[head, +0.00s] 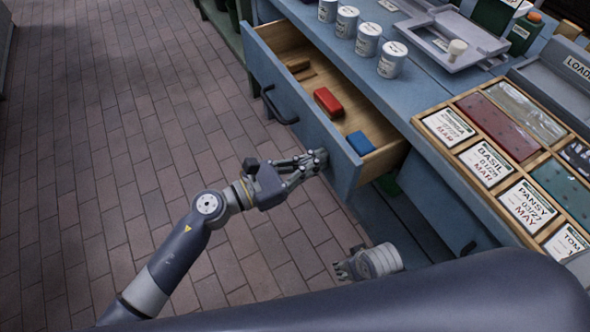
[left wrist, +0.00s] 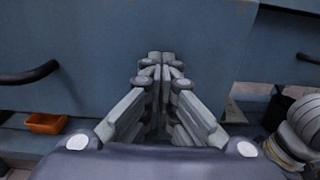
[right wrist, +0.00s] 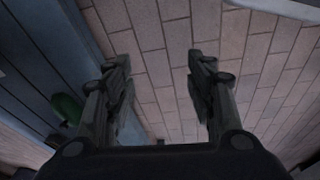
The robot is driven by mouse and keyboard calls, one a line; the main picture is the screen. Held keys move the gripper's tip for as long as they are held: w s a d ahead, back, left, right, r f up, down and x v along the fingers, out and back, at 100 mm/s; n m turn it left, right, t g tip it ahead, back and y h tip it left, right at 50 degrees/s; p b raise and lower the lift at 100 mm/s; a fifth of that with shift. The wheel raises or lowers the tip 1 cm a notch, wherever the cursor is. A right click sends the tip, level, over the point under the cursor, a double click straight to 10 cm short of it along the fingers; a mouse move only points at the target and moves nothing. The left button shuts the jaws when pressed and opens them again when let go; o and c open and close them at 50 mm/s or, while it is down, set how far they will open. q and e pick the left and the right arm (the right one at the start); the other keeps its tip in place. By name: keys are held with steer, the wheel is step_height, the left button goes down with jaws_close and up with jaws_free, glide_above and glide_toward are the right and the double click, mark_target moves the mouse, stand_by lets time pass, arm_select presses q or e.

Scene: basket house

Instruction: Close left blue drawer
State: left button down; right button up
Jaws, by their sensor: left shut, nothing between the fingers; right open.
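The left blue drawer (head: 300,98) is pulled out from the blue bench in the head view. It holds a red block (head: 328,101), a blue block (head: 360,143) and brown pieces (head: 298,65). A dark curved handle (head: 278,107) is on its front; it also shows in the left wrist view (left wrist: 30,75). My left gripper (head: 322,156) is shut and empty at the drawer front near its right end; its tips (left wrist: 160,58) look close to or touching the blue panel. My right gripper (right wrist: 160,65) is open and empty, pointing at the brick floor; in the head view it is low beside the bench.
Several white tins (head: 369,40) stand on the bench top behind the drawer. A wooden tray (head: 447,106) with seed cards lies to the right. An orange bin (left wrist: 46,123) is below the drawer. Brick floor (head: 110,110) is clear to the left.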

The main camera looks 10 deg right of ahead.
mark_target(366, 143)
arm_select(q)
steer(key=b+x, duration=0.2)
steer(key=x, duration=1)
steer(key=shift+w+d+f, duration=0.1)
steer(key=shift+d+f, duration=0.05)
steer(key=shift+d, duration=0.15)
steer(key=shift+w+d, duration=0.2)
steer(key=shift+d, duration=0.4)
steer(key=shift+r, duration=0.25)
arm_select(e)
steer(key=w+v, duration=0.2)
steer(key=v, duration=0.7)
steer(key=shift+r+t, duration=0.3)
steer(key=shift+r, duration=0.05)
arm_select(q)
steer(key=shift+r, duration=0.1)
steer(key=shift+w, duration=0.1)
